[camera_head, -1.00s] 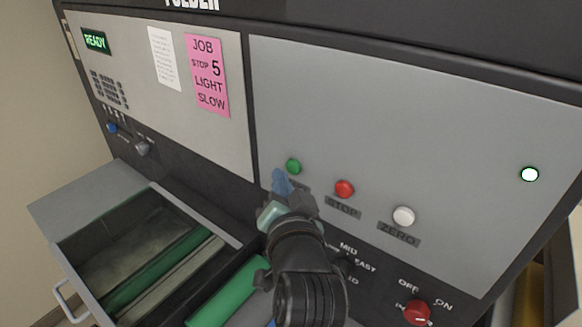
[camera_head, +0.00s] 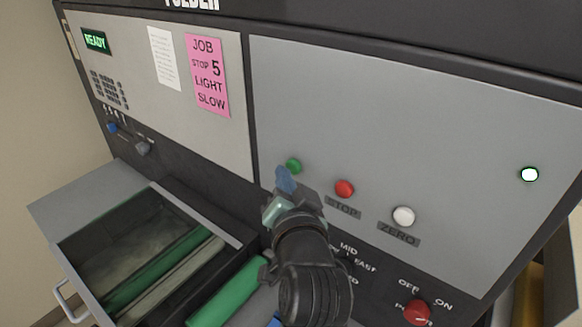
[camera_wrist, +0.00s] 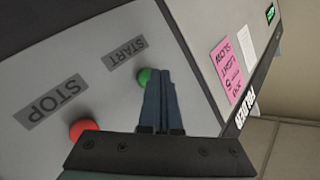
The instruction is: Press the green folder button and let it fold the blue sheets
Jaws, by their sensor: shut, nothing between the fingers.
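The green button (camera_head: 293,166) sits on the folder's grey front panel (camera_head: 420,120), left of the red STOP button (camera_head: 344,188). My gripper (camera_head: 284,174) is shut and empty, its blue fingertips just below the green button in the head view. In the wrist view the shut fingers (camera_wrist: 160,80) partly cover the green button (camera_wrist: 144,75), which carries a START label (camera_wrist: 126,53). I cannot tell whether the tips touch the button. A display (camera_head: 95,40) reads READY. No blue sheets can be made out.
A white ZERO button (camera_head: 403,216) and a red power knob (camera_head: 416,311) are to the right. A lit round lamp (camera_head: 529,174) is at far right. A pink job note (camera_head: 207,75) hangs at left. An open tray (camera_head: 150,255) with rollers juts out at lower left.

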